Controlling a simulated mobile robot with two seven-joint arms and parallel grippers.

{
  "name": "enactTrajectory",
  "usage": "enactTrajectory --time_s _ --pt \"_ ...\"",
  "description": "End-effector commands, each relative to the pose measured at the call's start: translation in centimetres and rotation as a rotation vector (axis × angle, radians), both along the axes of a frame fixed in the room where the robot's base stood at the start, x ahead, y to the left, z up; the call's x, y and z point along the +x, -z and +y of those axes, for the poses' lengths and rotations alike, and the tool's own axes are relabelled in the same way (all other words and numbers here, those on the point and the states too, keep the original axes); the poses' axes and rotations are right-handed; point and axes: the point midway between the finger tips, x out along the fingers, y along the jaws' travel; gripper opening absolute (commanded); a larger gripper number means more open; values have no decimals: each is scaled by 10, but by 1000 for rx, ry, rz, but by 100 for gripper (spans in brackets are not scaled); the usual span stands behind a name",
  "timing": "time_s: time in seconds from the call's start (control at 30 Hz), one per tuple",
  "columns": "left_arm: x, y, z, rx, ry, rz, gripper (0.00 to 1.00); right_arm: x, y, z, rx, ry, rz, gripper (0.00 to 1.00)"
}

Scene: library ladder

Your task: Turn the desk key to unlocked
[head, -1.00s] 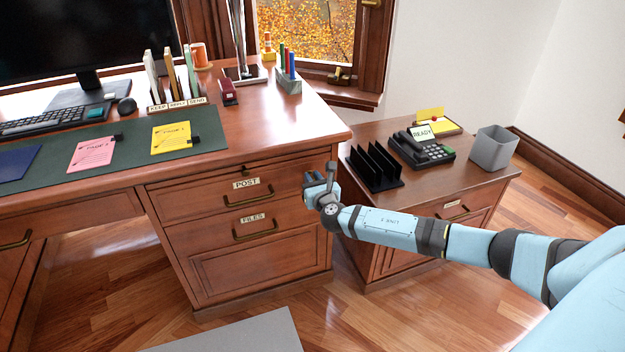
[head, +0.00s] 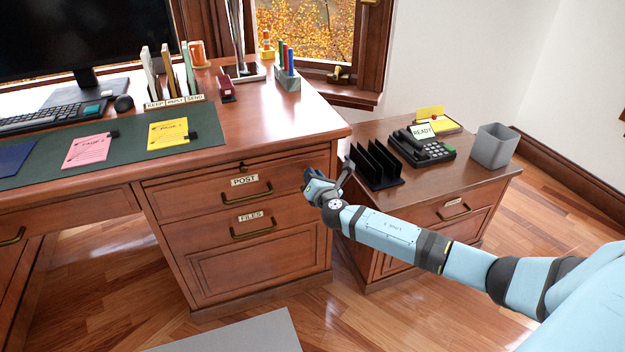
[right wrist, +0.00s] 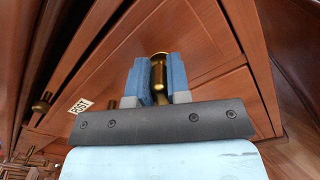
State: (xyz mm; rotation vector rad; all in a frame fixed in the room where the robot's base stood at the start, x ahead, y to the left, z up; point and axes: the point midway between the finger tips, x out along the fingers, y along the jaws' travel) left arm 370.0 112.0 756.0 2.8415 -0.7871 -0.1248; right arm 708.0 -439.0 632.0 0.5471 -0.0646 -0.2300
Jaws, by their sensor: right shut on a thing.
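My right gripper (head: 312,182) is at the right end of the desk's top drawer front, marked POST (head: 244,181). In the right wrist view its blue fingers (right wrist: 158,80) are shut on a brass piece, the desk key (right wrist: 159,75), at the drawer front. The fingers hide the key in the head view and cover its sides in the wrist view. I cannot tell whether it stands at unlocked. My left gripper is not in view.
A brass pull (head: 247,194) sits left of my gripper. A small knob (head: 243,167) is above the label. The FILES drawer (head: 252,219) is below. A side cabinet (head: 420,195) with a black rack (head: 375,168) stands close on the right.

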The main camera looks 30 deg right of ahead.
Motion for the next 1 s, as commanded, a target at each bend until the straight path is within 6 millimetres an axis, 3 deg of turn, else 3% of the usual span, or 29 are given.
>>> enactTrajectory --time_s 0.43,1.0 --pt "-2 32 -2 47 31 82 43 -1 5 -2 416 2 -100 0" --pt "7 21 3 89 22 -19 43 -1 7 -4 867 2 -210 0"
